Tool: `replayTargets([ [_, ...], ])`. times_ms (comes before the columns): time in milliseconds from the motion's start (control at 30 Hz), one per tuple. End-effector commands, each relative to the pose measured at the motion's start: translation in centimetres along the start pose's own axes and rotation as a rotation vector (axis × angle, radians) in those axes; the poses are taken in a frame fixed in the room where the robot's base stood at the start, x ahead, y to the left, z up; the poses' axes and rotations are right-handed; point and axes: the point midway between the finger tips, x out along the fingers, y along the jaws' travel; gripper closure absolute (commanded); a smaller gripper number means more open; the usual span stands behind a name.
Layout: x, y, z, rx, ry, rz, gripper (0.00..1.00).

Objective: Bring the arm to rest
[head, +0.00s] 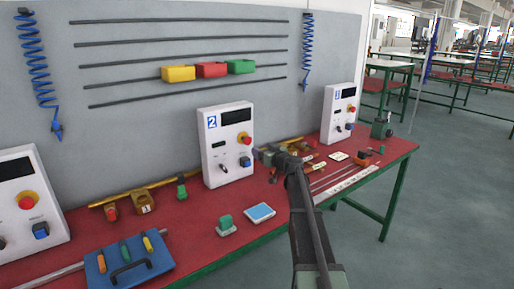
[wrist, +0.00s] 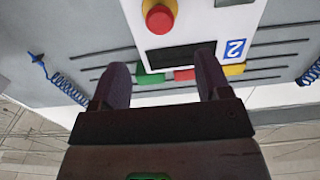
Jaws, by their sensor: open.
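My arm reaches up from the lower right of the head view over the red-topped bench (head: 290,200). My gripper (head: 257,154) is at its end, beside the right side of the white control box marked 2 (head: 225,145). In the wrist view my gripper (wrist: 158,88) has its two dark fingers spread wide with nothing between them. The box's red knob (wrist: 160,18) and dark display (wrist: 182,55) show beyond the fingertips. Whether the gripper touches the box cannot be told.
More control boxes stand at left (head: 27,205) and right (head: 338,112). A blue case (head: 130,262), a blue-topped pad (head: 260,212) and a brass pipe assembly (head: 143,200) lie on the bench. Coloured bins (head: 210,70) hang on the grey wall. The floor at right (head: 450,190) is clear.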

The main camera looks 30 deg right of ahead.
Motion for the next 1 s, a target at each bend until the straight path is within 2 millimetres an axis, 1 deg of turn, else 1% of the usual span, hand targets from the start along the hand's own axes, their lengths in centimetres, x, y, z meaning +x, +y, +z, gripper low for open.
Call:
replayTargets([
  [333, 0.1, 0.0, 0.0, 0.0, 0.0, 0.0, 0.3],
  [433, 0.1, -0.2, 0.0, 0.065, -0.001, -0.012, 0.3],
  [467, 0.1, -0.5, 0.1, 0.104, -0.008, -0.028, 0.3],
  [500, -0.1, -1.2, 0.5, 0.161, -0.036, -0.062, 0.3],
  [533, -0.6, -2.1, 1.1, 0.203, -0.077, -0.095, 0.3],
  [567, -1.5, -3.5, 2.0, 0.248, -0.137, -0.13, 0.3],
  [600, -3.4, -5.8, 3.6, 0.309, -0.245, -0.174, 0.3],
  [667, -6.2, -9.9, 5.9, 0.385, -0.431, -0.218, 0.3],
  [700, -8.2, -12.9, 7.5, 0.426, -0.562, -0.231, 0.3],
  [767, -11.7, -17.1, 9.6, 0.469, -0.767, -0.218, 0.3],
  [800, -14.3, -19.8, 10.9, 0.488, -0.907, -0.189, 0.3],
  [867, -18.9, -23.6, 12.6, 0.492, -1.114, -0.111, 0.3],
  [900, -22.1, -25.8, 13.4, 0.477, -1.242, -0.041, 0.3],
  [967, -26.8, -28.6, 13.9, 0.425, -1.4, 0.074, 0.3],
  [1000, -29.7, -30.1, 13.9, 0.373, -1.479, 0.144, 0.3],
])
